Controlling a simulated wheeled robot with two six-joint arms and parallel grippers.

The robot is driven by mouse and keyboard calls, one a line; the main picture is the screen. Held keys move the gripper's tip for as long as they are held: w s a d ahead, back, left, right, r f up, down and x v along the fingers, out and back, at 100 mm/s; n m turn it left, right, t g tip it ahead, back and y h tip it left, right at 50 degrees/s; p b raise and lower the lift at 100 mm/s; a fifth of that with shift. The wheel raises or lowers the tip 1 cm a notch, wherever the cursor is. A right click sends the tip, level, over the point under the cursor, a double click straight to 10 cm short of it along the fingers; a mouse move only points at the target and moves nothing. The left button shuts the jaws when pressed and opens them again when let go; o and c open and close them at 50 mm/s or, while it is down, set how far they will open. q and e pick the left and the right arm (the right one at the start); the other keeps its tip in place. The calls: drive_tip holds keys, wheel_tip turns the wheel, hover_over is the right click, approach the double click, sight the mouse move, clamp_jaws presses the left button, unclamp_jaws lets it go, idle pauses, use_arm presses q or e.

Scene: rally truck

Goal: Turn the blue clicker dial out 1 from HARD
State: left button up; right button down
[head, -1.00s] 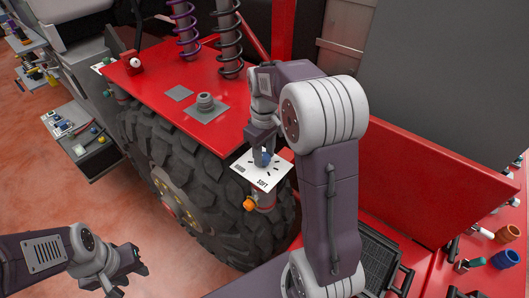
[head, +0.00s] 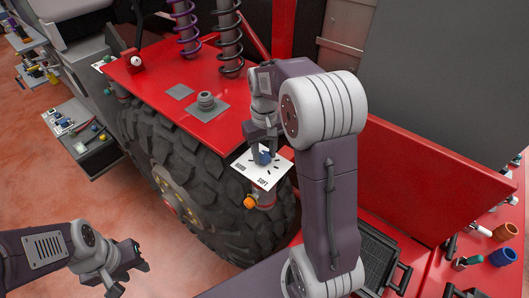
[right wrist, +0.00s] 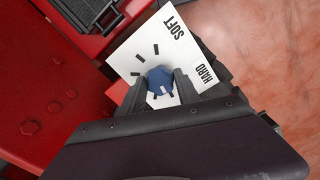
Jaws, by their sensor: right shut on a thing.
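The blue clicker dial (head: 264,157) stands on a white card (head: 243,162) marked HARD and SOFT, over the front of the big tyre. In the right wrist view the dial (right wrist: 159,79) sits between my right fingertips, with a white mark on it and black tick marks around it on the card (right wrist: 150,38). My right gripper (right wrist: 160,86) is shut on the dial from above; it also shows in the head view (head: 262,150). The fingers hide part of the card and some ticks. My left gripper (head: 129,279) is open and empty, low at the left, far from the dial.
An orange knob (head: 249,202) is under the card, beside the tyre (head: 190,165). Springs (head: 229,42) stand on the red panel (head: 150,85).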

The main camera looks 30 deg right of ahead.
sight(264, 154)
drive_tip(key=c, duration=1.1)
unclamp_jaws()
drive_tip(key=shift+o, duration=1.1)
drive_tip(key=shift+w, duration=0.1)
wheel_tip(264, 154, up, 9)
drive_tip(key=shift+b, duration=0.35)
